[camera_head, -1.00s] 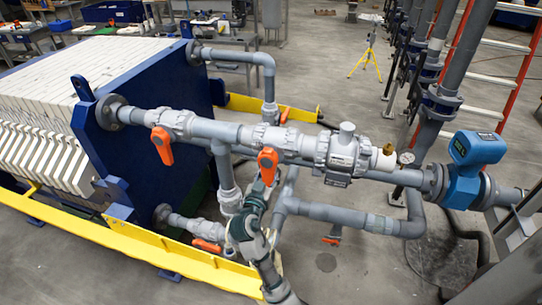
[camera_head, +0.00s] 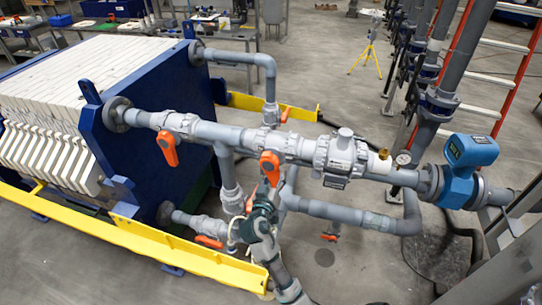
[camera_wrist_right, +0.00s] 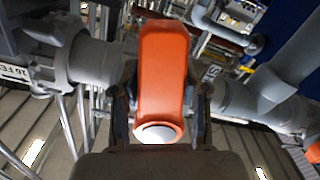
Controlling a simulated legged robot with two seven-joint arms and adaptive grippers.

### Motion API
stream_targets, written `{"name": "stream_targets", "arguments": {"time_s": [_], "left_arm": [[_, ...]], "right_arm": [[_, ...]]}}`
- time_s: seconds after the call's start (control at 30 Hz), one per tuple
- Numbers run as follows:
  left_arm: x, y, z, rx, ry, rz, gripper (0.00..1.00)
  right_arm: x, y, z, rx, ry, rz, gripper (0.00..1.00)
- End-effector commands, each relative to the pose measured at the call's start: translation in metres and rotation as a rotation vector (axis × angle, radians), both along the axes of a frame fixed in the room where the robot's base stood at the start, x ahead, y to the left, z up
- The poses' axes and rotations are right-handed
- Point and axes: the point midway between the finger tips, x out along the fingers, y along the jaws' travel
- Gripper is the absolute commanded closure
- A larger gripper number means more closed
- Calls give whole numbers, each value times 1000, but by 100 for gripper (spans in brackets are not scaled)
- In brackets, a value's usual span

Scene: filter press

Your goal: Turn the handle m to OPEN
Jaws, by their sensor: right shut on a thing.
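Several orange valve handles sit on the grey pipework; I cannot read a letter m or an OPEN mark on any. My right gripper (camera_head: 262,212) is below the main pipe, by the vertical pipe. My left gripper is not in view.
The main grey pipe (camera_head: 215,131) runs just above my gripper. A lower orange handle (camera_head: 209,242) and yellow rail (camera_head: 160,245) are at left. The blue press frame (camera_head: 160,100) stands behind. A blue meter (camera_head: 467,160) is at right.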

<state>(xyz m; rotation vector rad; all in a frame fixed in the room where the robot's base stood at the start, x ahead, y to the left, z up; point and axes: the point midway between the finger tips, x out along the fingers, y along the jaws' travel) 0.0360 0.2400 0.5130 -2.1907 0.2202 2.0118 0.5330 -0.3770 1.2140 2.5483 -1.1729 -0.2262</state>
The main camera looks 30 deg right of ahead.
Motion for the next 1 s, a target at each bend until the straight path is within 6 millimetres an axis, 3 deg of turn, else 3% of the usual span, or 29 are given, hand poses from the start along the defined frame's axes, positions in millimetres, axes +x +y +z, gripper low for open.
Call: {"name": "stream_targets", "arguments": {"time_s": [0.03, 0.27, 0.5, 1.0], "left_arm": [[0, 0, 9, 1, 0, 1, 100], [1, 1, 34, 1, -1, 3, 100], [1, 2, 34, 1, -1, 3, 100], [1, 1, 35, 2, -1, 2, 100]], "right_arm": [[-2, -1, 13, -29, 7, 1, 100], [-7, -7, 19, -131, 124, 1, 100], [-13, -13, 21, -236, 244, 0, 100], [-24, -22, 44, -560, 623, 1, 100]]}}
